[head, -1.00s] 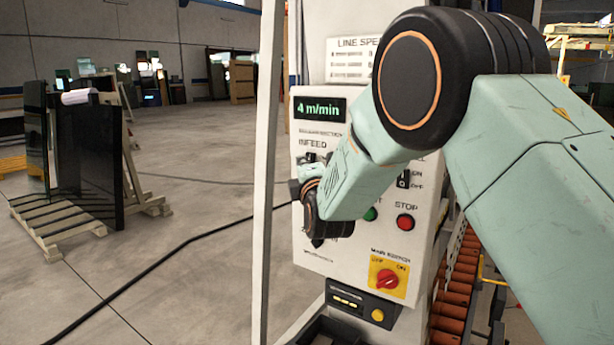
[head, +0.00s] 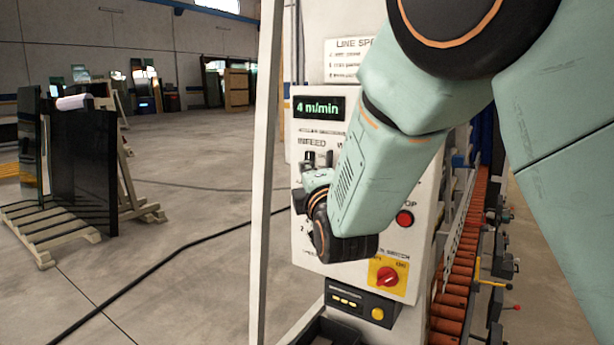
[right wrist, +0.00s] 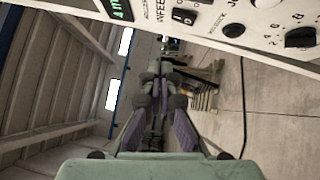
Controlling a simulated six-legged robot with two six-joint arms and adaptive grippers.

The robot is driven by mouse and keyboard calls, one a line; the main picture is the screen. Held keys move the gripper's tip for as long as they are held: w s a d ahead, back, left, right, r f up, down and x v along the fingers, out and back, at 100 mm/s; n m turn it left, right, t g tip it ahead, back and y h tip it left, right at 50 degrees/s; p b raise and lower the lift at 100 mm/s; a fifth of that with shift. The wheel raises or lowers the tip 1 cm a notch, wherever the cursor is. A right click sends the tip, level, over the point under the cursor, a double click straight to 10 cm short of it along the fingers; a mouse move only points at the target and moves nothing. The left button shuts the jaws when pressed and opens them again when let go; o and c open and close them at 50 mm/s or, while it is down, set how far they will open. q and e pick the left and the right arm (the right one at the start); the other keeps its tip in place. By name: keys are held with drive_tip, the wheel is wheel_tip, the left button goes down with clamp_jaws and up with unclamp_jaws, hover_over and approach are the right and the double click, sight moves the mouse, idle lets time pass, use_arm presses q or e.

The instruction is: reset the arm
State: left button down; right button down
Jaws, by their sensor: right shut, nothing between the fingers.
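My right arm comes in from the right of the head view, its pale green links crossing in front of the machine's control panel (head: 318,255). Its wrist is low at the panel's left part, and the arm hides much of the panel's middle. My right gripper (right wrist: 160,70) shows in the right wrist view, with its fingers together and nothing between them. The panel's edge runs across the upper right there. In the head view the gripper is mostly hidden by the wrist. I cannot tell whether it touches the panel. My left gripper is in neither view.
The display (head: 319,107) reads 4 m/min. A red stop button (head: 404,218) and a red switch on yellow (head: 387,277) are right of the wrist. An orange roller conveyor (head: 460,270) runs at the right. A glass rack (head: 85,165) stands left, with open floor between.

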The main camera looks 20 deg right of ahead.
drive_tip(key=shift+s+d, duration=0.2)
drive_tip(key=shift+s, duration=0.2)
drive_tip(key=shift+w+a, duration=0.15)
drive_tip(key=s+f+m+g+b, duration=0.25)
drive_tip(key=s+f+m, duration=0.2)
drive_tip(key=f, duration=0.75)
drive_tip(key=s+d+f+m+g+y+b, duration=0.15)
drive_tip(key=s+f+m+g, duration=0.3)
drive_tip(key=f, duration=0.75)
drive_tip(key=s+f+m+g+b, duration=0.2)
drive_tip(key=s+f+m, duration=0.25)
drive_tip(key=f, duration=0.65)
drive_tip(key=s+f+m+g+b, duration=0.5)
drive_tip(key=s+f+g+b, duration=0.5)
drive_tip(key=s+f, duration=2.2)
drive_tip(key=shift+s+b, duration=0.35)
drive_tip(key=shift+b, duration=0.45)
